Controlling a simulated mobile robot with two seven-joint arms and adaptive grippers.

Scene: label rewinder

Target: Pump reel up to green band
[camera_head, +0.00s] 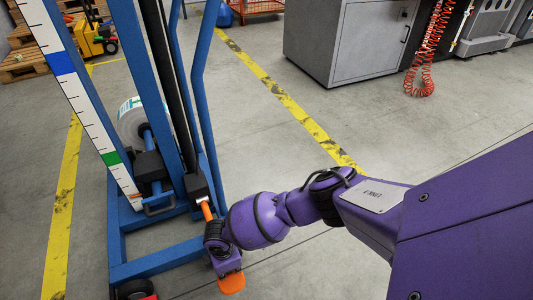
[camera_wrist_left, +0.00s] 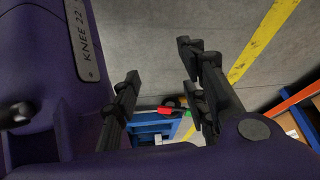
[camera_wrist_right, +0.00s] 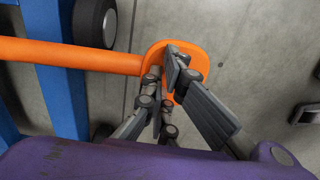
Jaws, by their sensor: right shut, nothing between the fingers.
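A blue lift frame (camera_head: 203,75) stands at the left of the head view. Its white scale board (camera_head: 85,110) bears a green band (camera_head: 111,158) low down and a blue band (camera_head: 61,63) higher up. A white reel (camera_head: 130,122) sits behind the board, on the lift's carriage. I cannot tell its exact height against the band. An orange pump lever (camera_wrist_right: 75,55) runs out from the mast's foot to a flat orange pedal (camera_wrist_right: 198,55). My right gripper (camera_wrist_right: 168,70) is shut and empty, its fingertips over the pedal; contact is unclear. My left gripper (camera_wrist_left: 158,65) is open and empty.
A grey cabinet (camera_head: 350,45) and a red coiled hose (camera_head: 420,75) stand at the back right. Wooden pallets (camera_head: 22,65) are at the back left. Yellow lines (camera_head: 280,95) mark the floor. The concrete floor right of the lift is clear.

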